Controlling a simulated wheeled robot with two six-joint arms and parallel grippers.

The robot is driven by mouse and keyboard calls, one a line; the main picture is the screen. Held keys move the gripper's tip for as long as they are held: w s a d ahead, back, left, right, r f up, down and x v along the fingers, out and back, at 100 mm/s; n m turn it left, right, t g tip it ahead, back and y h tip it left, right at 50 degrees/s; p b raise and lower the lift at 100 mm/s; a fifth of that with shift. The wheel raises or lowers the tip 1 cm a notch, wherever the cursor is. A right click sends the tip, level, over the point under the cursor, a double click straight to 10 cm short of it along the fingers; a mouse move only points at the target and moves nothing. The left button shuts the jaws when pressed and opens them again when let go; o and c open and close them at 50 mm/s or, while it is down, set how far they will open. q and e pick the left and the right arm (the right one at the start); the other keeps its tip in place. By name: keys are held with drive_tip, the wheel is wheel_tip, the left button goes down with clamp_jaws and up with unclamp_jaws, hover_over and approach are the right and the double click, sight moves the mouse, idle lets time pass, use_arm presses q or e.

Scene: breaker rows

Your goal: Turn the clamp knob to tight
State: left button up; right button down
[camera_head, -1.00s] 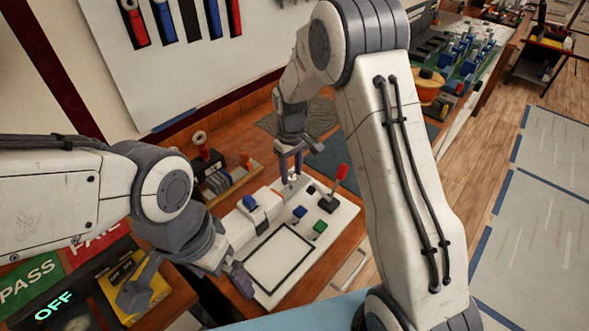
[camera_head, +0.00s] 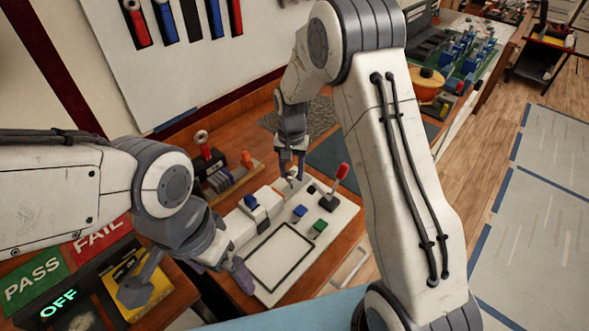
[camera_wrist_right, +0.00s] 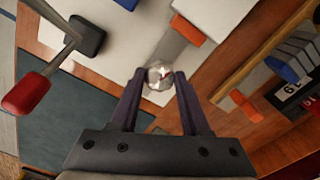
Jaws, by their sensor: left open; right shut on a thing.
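The clamp knob (camera_wrist_right: 159,75) is a small, clear or silvery round knob with a red mark on top. In the right wrist view it sits between the fingertips of my right gripper (camera_wrist_right: 158,84), which is shut on it. In the head view my right gripper (camera_head: 291,172) points down at the back of the white board (camera_head: 266,288), and its fingers hide part of the knob. My left gripper (camera_head: 220,274) is open and empty near the left front edge of the board. I cannot read any tight marking.
A red-handled lever (camera_head: 340,175) stands right of the right gripper. Blue (camera_head: 300,211) and green (camera_head: 320,226) buttons and a blue-topped white block (camera_head: 252,203) are on the board. A wooden rack (camera_head: 230,180) is behind left. A yellow box (camera_head: 150,300) with a grey lever is at left front.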

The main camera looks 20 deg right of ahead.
sight(292, 173)
drive_tip(key=m, duration=0.5)
drive_tip(key=shift+w+r, duration=0.2)
drive_tip(key=shift+w, duration=0.1)
idle(0.5)
drive_tip(key=c, duration=0.5)
unclamp_jaws()
drive_tip(key=shift+o, duration=0.6)
drive_tip(key=shift+s+f, duration=0.1)
drive_tip(key=shift+r, duration=0.2)
wheel_tip(292, 173, up, 10)
drive_tip(key=b, duration=0.1)
